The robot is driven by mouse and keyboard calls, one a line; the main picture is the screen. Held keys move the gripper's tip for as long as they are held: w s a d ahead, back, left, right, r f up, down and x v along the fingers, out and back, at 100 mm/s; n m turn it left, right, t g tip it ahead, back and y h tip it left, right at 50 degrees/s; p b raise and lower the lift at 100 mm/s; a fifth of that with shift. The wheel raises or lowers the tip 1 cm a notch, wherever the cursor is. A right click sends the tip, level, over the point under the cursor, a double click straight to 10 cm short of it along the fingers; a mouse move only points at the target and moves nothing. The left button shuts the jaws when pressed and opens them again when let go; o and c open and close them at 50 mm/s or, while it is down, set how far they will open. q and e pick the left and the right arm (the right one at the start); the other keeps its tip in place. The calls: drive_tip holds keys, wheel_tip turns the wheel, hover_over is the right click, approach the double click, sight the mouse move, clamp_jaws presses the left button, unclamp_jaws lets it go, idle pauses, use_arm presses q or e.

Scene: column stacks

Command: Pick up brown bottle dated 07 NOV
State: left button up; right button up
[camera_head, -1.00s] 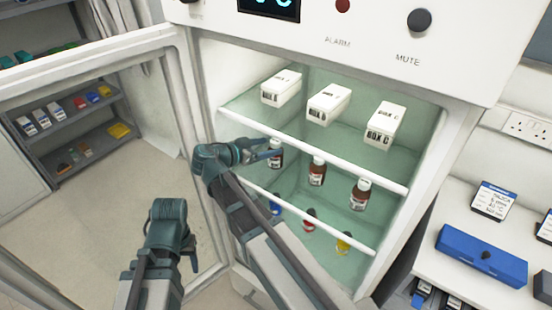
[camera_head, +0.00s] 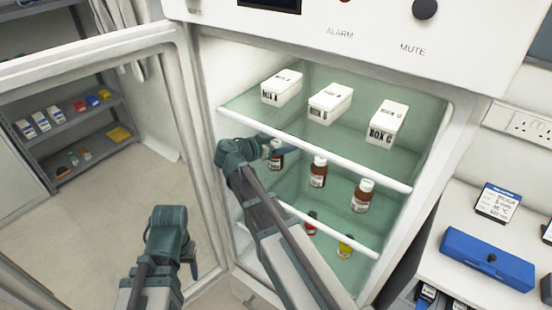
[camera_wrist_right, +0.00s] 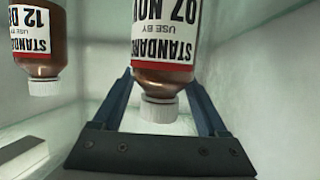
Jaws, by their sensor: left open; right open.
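The brown bottle dated 07 NOV (camera_wrist_right: 165,45) shows upside down in the right wrist view, with a white cap and a red and white label. In the head view it is the leftmost bottle (camera_head: 277,164) on the middle shelf, partly hidden by my right gripper (camera_head: 267,149). The right gripper's open fingers (camera_wrist_right: 158,78) lie on either side of the bottle's shoulder and cap; whether they touch it I cannot tell. My left gripper (camera_head: 191,264) hangs empty outside the cabinet, in front of the open door.
A second brown bottle (camera_wrist_right: 37,40), its date starting "12 D", stands beside the target. Another brown bottle (camera_head: 362,195) stands further right. White boxes (camera_head: 330,103) sit on the shelf above. Red- and yellow-labelled bottles (camera_head: 345,247) stand below. The open door (camera_head: 185,130) is at left.

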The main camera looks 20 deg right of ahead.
clamp_jaws()
use_arm(q)
drive_tip(key=shift+r, duration=0.2)
use_arm(e)
drive_tip(key=shift+r, duration=0.2)
